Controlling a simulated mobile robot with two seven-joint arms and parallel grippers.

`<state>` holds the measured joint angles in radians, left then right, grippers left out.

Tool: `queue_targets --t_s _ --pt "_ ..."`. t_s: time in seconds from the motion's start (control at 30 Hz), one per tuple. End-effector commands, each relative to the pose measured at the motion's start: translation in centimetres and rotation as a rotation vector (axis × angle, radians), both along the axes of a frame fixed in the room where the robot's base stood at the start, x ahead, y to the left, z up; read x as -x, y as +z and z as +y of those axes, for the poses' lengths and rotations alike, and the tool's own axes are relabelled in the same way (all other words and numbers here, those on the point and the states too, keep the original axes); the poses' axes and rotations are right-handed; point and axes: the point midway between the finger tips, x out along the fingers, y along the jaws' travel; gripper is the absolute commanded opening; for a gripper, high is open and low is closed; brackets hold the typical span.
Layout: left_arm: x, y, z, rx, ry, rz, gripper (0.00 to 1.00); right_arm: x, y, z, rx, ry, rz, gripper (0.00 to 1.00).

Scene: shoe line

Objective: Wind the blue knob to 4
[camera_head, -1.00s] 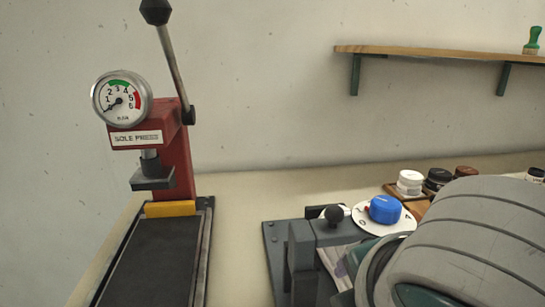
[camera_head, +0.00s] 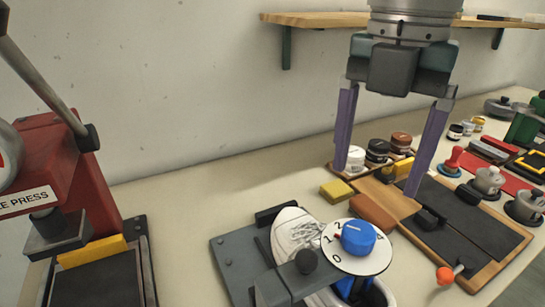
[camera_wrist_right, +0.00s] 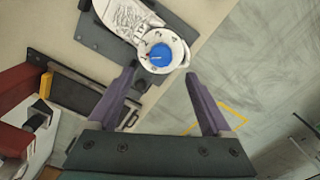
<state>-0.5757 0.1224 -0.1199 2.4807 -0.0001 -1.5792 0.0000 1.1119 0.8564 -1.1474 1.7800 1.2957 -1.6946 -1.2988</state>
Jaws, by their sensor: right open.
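A small red mark shows on the dial left of the knob, near 1 and 2. The knob's exact setting is too small to read. My right gripper (camera_head: 377,178) is open and empty, pointing down, above and behind the knob in the head view. In the right wrist view the knob (camera_wrist_right: 160,54) lies just beyond and between the open fingertips (camera_wrist_right: 159,75), apart from them. My left gripper is not in view.
The dial's grey clamp stand (camera_head: 232,262) holds a pale shoe form beside the knob. A red sole press (camera_head: 60,165) stands left. Jars (camera_head: 377,151), a yellow block (camera_head: 337,191) and a wooden board (camera_head: 485,265) lie behind and right. Bare bench lies between press and stand.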

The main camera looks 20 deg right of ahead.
Motion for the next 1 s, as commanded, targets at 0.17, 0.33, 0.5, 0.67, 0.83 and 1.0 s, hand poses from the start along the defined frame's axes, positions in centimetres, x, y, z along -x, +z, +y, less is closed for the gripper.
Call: queue_targets --t_s 0.17,0.33,0.5,0.67,0.83,1.0 --pt "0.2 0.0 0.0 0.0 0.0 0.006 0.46 0.1 -3.1 0.0 0.0 -0.002 0.004 0.83" --pt "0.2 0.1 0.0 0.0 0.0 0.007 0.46 0.1 -6.3 0.1 0.001 0.0 0.003 0.83" --pt "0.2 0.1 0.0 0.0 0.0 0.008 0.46 0.1 -8.6 0.0 0.001 -0.001 0.0 0.83" --pt "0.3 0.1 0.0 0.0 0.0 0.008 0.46 0.0 -9.4 0.1 0.001 0.001 -0.001 0.83" --pt "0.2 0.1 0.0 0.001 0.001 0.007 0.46 0.0 -9.4 0.1 0.0 0.001 -0.001 0.83" --pt "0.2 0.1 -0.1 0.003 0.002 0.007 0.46 0.0 -9.4 0.1 0.0 0.0 -0.001 0.7"
